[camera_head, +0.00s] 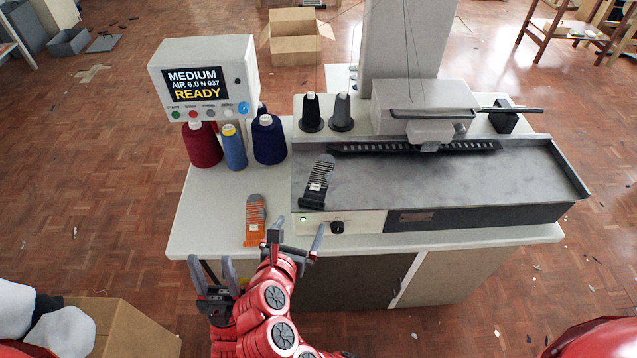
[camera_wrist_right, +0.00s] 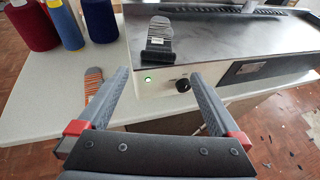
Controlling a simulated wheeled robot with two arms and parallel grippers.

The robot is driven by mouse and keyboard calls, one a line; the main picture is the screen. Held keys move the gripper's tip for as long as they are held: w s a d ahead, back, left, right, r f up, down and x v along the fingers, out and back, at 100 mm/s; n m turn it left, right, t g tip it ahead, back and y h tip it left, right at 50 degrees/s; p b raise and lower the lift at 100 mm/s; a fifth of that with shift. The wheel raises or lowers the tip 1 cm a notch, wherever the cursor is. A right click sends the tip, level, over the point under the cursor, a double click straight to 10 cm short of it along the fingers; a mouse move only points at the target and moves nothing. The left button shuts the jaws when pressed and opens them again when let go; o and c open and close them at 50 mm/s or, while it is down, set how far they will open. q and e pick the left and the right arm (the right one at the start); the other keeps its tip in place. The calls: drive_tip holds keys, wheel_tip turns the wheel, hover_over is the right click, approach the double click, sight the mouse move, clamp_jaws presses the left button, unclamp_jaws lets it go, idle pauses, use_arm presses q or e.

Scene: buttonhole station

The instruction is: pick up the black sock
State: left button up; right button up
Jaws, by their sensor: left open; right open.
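The black sock (camera_head: 318,180), dark grey with a black cuff and a pale label, lies flat on the left end of the machine's metal bed. It also shows in the right wrist view (camera_wrist_right: 157,36), beyond the fingers and between them. My right gripper (camera_head: 299,228) is open and empty in front of the machine's front panel, short of the sock; its fingers spread wide in the right wrist view (camera_wrist_right: 160,88). My left gripper (camera_head: 210,263) is open and empty at the table's front edge, further left. Neither gripper touches the black sock.
An orange-striped sock (camera_head: 255,217) lies on the white table (camera_head: 205,215) left of the machine. Thread cones, including a red one (camera_head: 202,145), stand behind it under the display box (camera_head: 204,76). A black knob (camera_head: 337,227) juts from the front panel. A cardboard box (camera_head: 125,322) stands at lower left.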

sight(311, 204)
drive_tip(key=p+x, duration=0.2)
drive_tip(key=x, duration=0.7)
drive_tip(key=shift+a+f, duration=0.15)
drive_tip(key=shift+f, duration=0.05)
drive_tip(key=shift+w+f, duration=0.1)
drive_tip(key=shift+w, duration=0.05)
drive_tip(key=c, duration=1.1)
